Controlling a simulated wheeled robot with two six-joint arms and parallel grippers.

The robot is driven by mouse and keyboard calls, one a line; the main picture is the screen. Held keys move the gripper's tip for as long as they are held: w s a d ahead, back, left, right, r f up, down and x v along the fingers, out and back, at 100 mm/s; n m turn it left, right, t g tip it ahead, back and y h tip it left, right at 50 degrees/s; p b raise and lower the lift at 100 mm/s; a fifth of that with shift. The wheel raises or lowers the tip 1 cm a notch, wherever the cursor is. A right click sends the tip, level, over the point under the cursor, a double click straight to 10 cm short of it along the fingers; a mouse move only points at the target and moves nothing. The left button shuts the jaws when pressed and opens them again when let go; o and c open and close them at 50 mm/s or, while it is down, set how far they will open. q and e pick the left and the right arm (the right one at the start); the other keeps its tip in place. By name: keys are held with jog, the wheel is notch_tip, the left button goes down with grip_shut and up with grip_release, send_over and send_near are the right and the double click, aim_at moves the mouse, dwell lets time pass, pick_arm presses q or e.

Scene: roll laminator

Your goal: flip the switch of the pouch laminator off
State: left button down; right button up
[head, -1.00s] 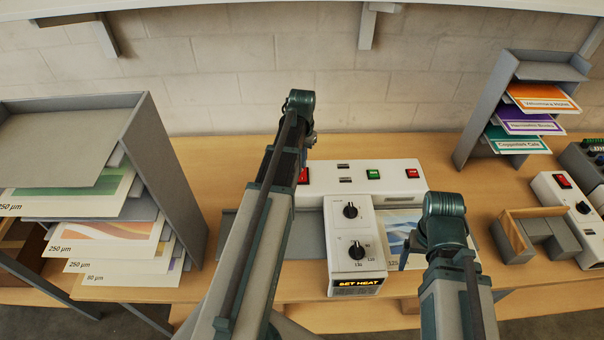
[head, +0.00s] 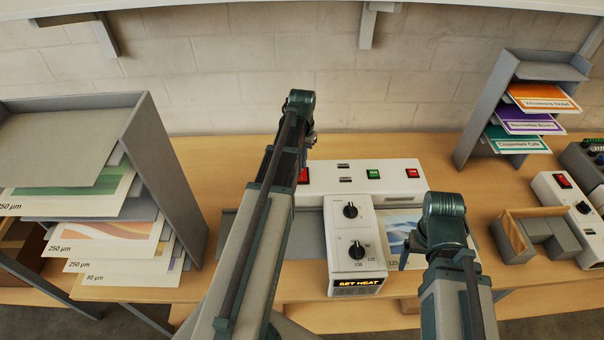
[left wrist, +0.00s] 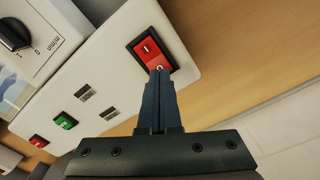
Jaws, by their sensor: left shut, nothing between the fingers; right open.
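The white pouch laminator (head: 330,180) stands on the wooden bench in the middle of the head view, with two black dials and a lit SET HEAT display (head: 357,286) on its front block. Its red rocker switch (left wrist: 151,53), marked I and O, is on the left end of the panel. In the head view the switch (head: 303,175) is partly hidden by my left arm. In the left wrist view my left gripper (left wrist: 159,74) is shut and empty, its fingertips at the O end of the switch; contact cannot be told. My right gripper (head: 404,254) is open beside the front block, mostly hidden by its wrist.
A green button (head: 373,174) and a smaller red one (head: 412,173) sit further right on the panel. A grey pouch rack (head: 165,160) stands left, a document rack (head: 487,110) back right.

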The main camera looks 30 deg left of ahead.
pick_arm(q)
jog(key=shift+f+b, duration=0.85)
jog(key=shift+f, duration=0.05)
jog(key=shift+r, duration=0.1)
dwell(0.3)
notch_tip(320, 180, up, 7)
jog(key=p, duration=0.7)
dwell(0.3)
